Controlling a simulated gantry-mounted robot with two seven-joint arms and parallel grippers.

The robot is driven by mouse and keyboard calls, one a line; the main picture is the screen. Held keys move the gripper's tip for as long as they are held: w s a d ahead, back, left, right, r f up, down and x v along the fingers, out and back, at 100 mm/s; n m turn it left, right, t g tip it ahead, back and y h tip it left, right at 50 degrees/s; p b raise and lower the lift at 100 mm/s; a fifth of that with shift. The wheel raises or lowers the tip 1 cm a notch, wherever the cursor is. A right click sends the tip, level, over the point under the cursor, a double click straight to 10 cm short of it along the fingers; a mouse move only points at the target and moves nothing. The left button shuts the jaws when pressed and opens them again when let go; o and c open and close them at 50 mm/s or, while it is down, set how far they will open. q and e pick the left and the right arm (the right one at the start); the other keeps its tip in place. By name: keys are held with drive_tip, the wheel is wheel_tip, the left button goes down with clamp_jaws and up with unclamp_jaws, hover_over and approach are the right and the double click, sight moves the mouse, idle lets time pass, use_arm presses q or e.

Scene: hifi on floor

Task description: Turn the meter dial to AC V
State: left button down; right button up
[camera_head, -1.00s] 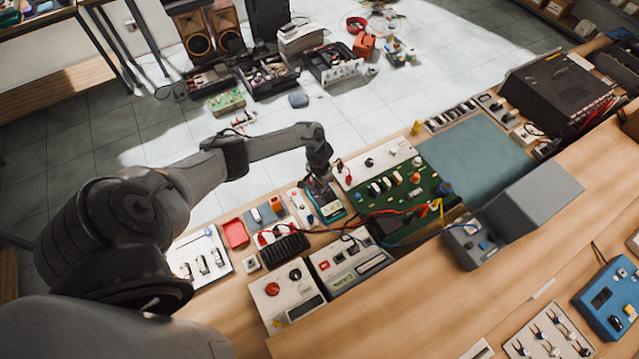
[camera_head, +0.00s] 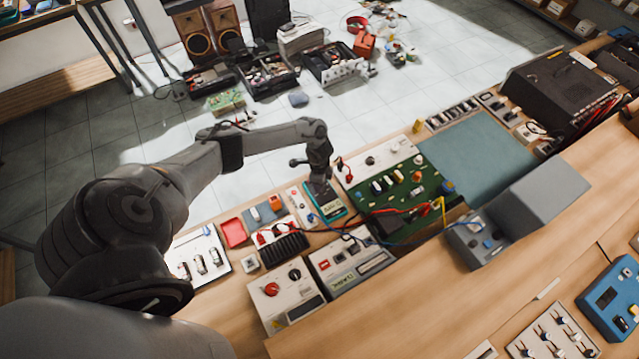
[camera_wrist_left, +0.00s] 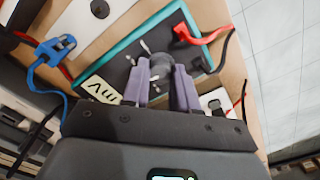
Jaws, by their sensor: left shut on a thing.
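The meter (camera_head: 335,214) is a small box with a teal rim and dark face, lying on the workbench. It also shows in the left wrist view (camera_wrist_left: 106,66), with a pale strip marked in large dark letters; the scale positions are too unclear to read. My left gripper (camera_head: 319,188) points down over the meter. In the left wrist view its two purple-grey fingers (camera_wrist_left: 162,80) are shut on the dark round dial (camera_wrist_left: 161,66), one on each side. The fingers hide part of the dial, and I cannot tell its setting. My right gripper is not in view.
A red plug (camera_wrist_left: 195,36) and black lead lie close beside the fingers, and a blue plug (camera_wrist_left: 55,48) is at the meter's left. A green circuit board (camera_head: 400,200) stands right of the meter. Boxed instruments (camera_head: 350,262) crowd the front.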

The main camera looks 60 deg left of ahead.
use_arm(q)
drive_tip(key=m+b, duration=0.1)
drive_tip(key=m, duration=0.3)
drive_tip(key=shift+f, duration=0.1)
drive_tip(key=shift+m+b, duration=0.6)
drive_tip(key=shift+m, duration=0.6)
drive_tip(key=c, duration=0.9)
unclamp_jaws()
drive_tip(key=shift+o, duration=0.2)
wheel_tip(320, 180, up, 11)
drive_tip(key=shift+p, duration=0.3)
drive_tip(key=shift+s, duration=0.1)
